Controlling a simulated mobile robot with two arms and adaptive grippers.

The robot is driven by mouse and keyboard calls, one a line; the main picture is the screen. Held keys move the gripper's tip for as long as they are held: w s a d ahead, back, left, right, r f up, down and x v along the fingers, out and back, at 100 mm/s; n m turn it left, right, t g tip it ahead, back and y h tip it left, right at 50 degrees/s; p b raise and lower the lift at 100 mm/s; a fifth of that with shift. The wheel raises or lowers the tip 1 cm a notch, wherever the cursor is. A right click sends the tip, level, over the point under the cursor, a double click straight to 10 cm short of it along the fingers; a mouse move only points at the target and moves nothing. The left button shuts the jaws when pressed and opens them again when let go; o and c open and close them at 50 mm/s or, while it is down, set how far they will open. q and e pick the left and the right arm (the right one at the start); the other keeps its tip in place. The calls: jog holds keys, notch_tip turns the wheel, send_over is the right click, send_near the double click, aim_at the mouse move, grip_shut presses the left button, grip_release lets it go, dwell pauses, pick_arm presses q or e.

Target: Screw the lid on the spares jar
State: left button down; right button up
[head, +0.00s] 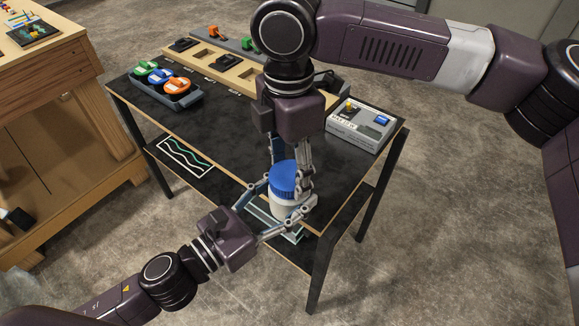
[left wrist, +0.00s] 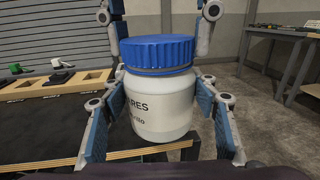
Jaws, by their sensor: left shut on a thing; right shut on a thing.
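My left gripper (head: 281,212) is shut around the jar's body from the front. My right gripper (head: 289,180) points down from above and is shut on the lid, its fingers at opposite sides.
A grey tray (head: 183,101) with green, blue and orange pieces is at the table's left. A wooden rack (head: 233,76) runs along the back. A grey console box (head: 360,128) stands at the right. The black tabletop (head: 215,135) left of the jar is clear.

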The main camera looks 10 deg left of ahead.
jog(key=m, duration=1.8)
jog(key=shift+m, duration=0.4)
jog(key=m, duration=0.5)
jog(key=o, duration=1.4)
notch_tip(320, 180, up, 12)
jog(key=shift+f, duration=0.1)
